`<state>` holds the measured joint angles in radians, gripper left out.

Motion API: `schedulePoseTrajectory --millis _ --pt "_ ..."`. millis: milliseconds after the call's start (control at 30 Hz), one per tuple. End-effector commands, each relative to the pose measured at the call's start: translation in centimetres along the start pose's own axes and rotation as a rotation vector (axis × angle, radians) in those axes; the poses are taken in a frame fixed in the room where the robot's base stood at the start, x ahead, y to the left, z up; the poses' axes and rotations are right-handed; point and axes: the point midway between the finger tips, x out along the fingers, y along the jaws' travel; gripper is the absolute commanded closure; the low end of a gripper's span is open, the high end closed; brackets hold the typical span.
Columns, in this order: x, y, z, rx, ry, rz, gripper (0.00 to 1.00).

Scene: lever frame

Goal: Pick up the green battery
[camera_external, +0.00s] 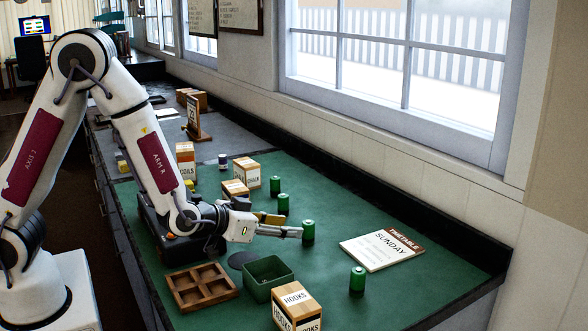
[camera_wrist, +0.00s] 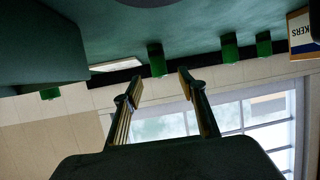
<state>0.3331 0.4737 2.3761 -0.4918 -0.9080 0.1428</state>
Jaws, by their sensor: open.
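Several identical green batteries stand upright on the green bench top. One green battery (camera_external: 308,231) is right at my gripper's fingertips. Two more stand behind it, one green battery (camera_external: 283,203) and another green battery (camera_external: 275,184). A further green battery (camera_external: 357,280) stands alone at the front right. My gripper (camera_external: 296,232) is open, low over the bench and pointing right. In the wrist view, which looks upside down, the nearest battery (camera_wrist: 156,60) appears between and just beyond the open fingertips (camera_wrist: 156,86). I cannot tell whether a finger touches it.
A green open box (camera_external: 268,291) and a brown compartment tray (camera_external: 186,303) lie in front of my gripper. A HOOKS box (camera_external: 297,297) stands at the front. A SUNDAY timetable board (camera_external: 383,248) lies right of the nearest battery. A chalk box (camera_external: 247,164) stands behind.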

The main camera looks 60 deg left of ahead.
Motion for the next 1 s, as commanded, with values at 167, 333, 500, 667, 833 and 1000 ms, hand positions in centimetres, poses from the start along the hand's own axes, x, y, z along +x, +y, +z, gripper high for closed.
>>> schedulePoseTrajectory --millis 167,333,500,667,833,1000 --pt "0.2 0.0 0.1 0.003 0.009 -0.005 0.59" --pt "0.1 0.0 0.1 0.003 0.008 -0.005 0.59" --pt "0.4 0.0 0.1 0.003 0.008 -0.005 0.59" --pt "1.4 0.0 0.1 0.004 0.007 -0.005 0.59" --pt "2.5 0.0 0.2 0.003 0.007 -0.005 0.59" --pt "2.8 0.0 0.1 0.003 0.007 -0.005 0.59"
